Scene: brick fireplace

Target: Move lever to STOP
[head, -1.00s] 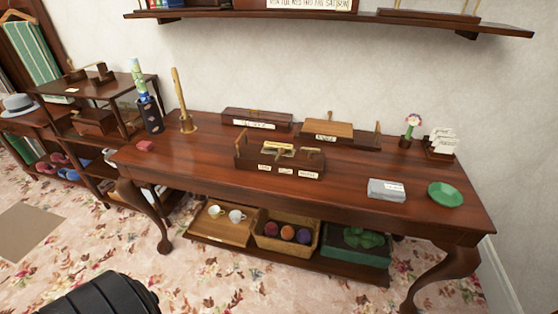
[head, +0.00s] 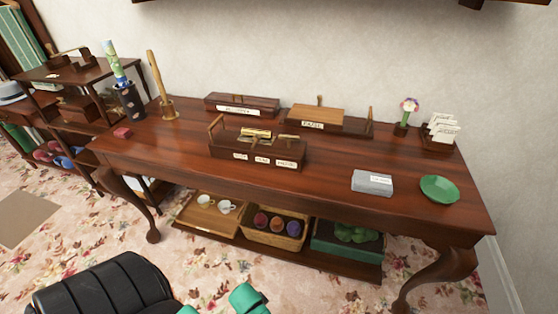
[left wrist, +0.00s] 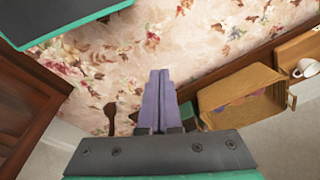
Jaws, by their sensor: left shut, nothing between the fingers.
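A dark wooden box (head: 257,150) with a brass lever piece (head: 256,134) on top stands near the front middle of the table. Its front carries several small white labels, too small to read. The lever's exact setting cannot be made out. My left gripper (left wrist: 160,78) shows in the left wrist view with its two purple-grey fingers together, empty, over the floral carpet. It is apart from the box; neither box nor lever shows in that view. In the head view only parts of my arm show, low in front of the table. My right gripper is not in view.
The lower shelf holds a wicker basket (head: 275,240) and a tray of cups. The table's front edge lies between my arm and the box.

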